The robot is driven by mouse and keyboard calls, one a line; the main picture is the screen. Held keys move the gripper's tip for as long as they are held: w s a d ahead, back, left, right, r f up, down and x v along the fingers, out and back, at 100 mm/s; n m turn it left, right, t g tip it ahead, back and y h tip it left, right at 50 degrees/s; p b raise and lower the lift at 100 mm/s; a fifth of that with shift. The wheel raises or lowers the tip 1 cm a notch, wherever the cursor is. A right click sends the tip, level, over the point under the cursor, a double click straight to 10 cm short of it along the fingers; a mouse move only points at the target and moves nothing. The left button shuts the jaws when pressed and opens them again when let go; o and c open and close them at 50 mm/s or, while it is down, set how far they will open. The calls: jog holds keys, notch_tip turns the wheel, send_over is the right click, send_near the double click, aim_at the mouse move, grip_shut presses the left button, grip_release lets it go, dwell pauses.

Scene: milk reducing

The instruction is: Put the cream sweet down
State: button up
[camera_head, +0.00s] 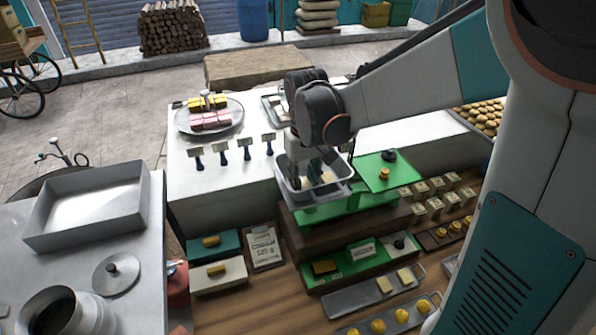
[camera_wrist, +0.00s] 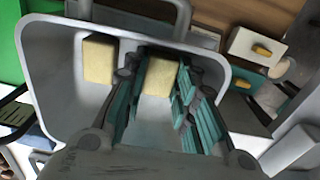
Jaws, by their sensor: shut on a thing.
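My gripper (camera_head: 312,180) reaches down into a grey metal tray (camera_head: 322,196) on the left side of a green balance scale (camera_head: 375,200). In the wrist view my gripper (camera_wrist: 160,100) is shut on a cream sweet (camera_wrist: 160,76), which sits between the teal-padded fingers. A second cream sweet (camera_wrist: 99,60) lies beside it in the tray (camera_wrist: 50,85), to the left. The held sweet is low, inside the tray walls; I cannot tell whether it touches the tray floor. In the head view my fingers largely hide the tray's contents.
The scale's right green plate (camera_head: 370,182) carries a small brass weight. Cream pieces lie on a lower grey tray (camera_head: 345,301). A round platter (camera_head: 238,122) with pink and yellow sweets and several small sign holders (camera_head: 222,157) stand on the white counter. An empty metal pan (camera_head: 120,226) is at left.

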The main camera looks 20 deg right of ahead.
aim_at(305, 184)
jog(key=shift+s, duration=0.1)
jog(key=shift+f, duration=0.15)
jog(key=o, duration=0.7)
notch_tip(305, 184, up, 11)
jog(key=p, duration=0.1)
jog(key=shift+s+f+m+t, duration=0.1)
jog(key=shift+s+t, duration=1.1)
jog(key=shift+s, duration=1.3)
jog(key=shift+s+f+m+t, duration=0.1)
jog(key=shift+s+t, duration=1.1)
jog(key=shift+s, duration=1.25)
jog(key=shift+s+m+t, duration=0.1)
jog(key=shift+s+t, duration=1.1)
jog(key=shift+s, duration=1.3)
